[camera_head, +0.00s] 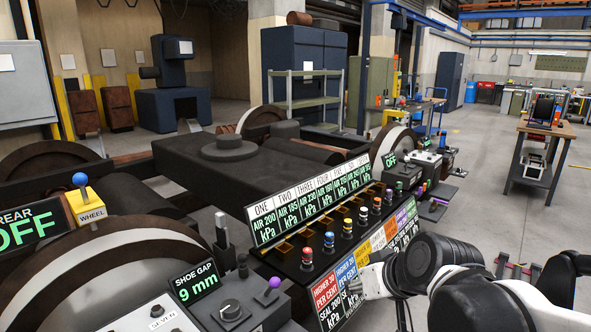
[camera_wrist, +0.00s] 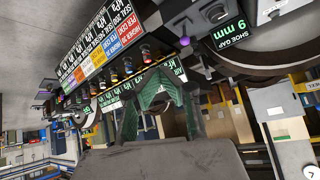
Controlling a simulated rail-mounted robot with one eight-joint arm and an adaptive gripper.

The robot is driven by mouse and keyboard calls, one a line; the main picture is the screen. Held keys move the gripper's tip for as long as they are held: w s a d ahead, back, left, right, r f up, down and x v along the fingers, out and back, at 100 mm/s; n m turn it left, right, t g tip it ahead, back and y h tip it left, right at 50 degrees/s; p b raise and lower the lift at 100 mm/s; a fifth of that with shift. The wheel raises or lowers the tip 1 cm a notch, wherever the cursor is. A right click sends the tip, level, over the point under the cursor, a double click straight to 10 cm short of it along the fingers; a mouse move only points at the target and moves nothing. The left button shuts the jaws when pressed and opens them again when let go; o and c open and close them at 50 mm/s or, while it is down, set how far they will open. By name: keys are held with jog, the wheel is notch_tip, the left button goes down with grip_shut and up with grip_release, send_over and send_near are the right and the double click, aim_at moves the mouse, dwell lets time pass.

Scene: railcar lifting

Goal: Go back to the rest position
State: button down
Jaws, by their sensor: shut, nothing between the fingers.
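My gripper (camera_wrist: 160,88) shows in the wrist view as dark green fingers above a broad grey body; it is shut with nothing in it. The fingers are hard to make out there. The panel (camera_head: 290,258) carries a row of coloured-top pegs and labels for air pressures. The same labels and pegs show tilted in the wrist view, beyond the fingers.
A "SHOE GAP 9 mm" display (camera_head: 194,283) and a purple-knobbed lever (camera_head: 273,283) stand left of my arm. A blue-knobbed WHEEL lever (camera_head: 81,180) is at far left. Large wheels and a dark railcar frame (camera_head: 225,150) lie behind. Open floor (camera_head: 480,190) lies at right, before a workbench (camera_head: 541,130).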

jog(key=s+d+r+m+h+p, duration=0.3)
jog(key=s+d, duration=0.5)
jog(key=s, duration=0.4)
jog(key=shift+s+g+h, duration=0.3)
jog(key=shift+s+g, duration=0.1)
